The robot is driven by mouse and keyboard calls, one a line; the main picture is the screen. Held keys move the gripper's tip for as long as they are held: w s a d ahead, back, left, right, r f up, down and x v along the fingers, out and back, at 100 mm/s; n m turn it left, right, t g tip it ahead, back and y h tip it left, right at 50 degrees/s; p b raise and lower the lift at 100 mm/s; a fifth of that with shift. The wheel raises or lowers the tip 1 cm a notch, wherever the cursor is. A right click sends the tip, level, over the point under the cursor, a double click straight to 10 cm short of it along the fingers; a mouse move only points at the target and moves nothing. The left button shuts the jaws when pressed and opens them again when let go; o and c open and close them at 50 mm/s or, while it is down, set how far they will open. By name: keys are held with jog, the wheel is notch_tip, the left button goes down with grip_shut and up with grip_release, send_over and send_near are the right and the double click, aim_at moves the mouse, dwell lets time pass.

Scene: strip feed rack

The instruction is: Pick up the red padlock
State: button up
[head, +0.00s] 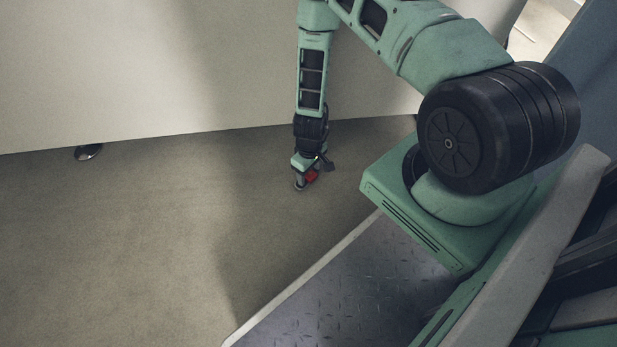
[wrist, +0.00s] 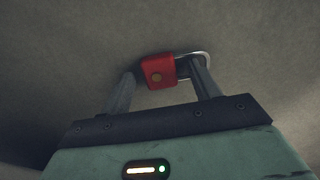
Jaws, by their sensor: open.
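The red padlock (wrist: 158,71) lies on the floor in the wrist view, its silver shackle pointing right. A round brass-coloured spot shows on its red body. My gripper (wrist: 163,78) is open, with one finger to the left of the padlock body and the other to the right, by the shackle. The fingertips are close to the padlock; I cannot tell whether they touch it. In the head view the padlock (head: 312,175) is a small red patch beside my gripper (head: 306,183), partly hidden by it, low at the floor.
The grey-brown floor (head: 130,240) is clear on the left. A pale panel (head: 120,70) stands behind, with a small dark round foot (head: 88,152) under its lower edge.

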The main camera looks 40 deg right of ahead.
aim_at(310, 174)
jog(key=c, duration=1.2)
notch_tip(310, 174, up, 10)
jog(key=p, duration=0.6)
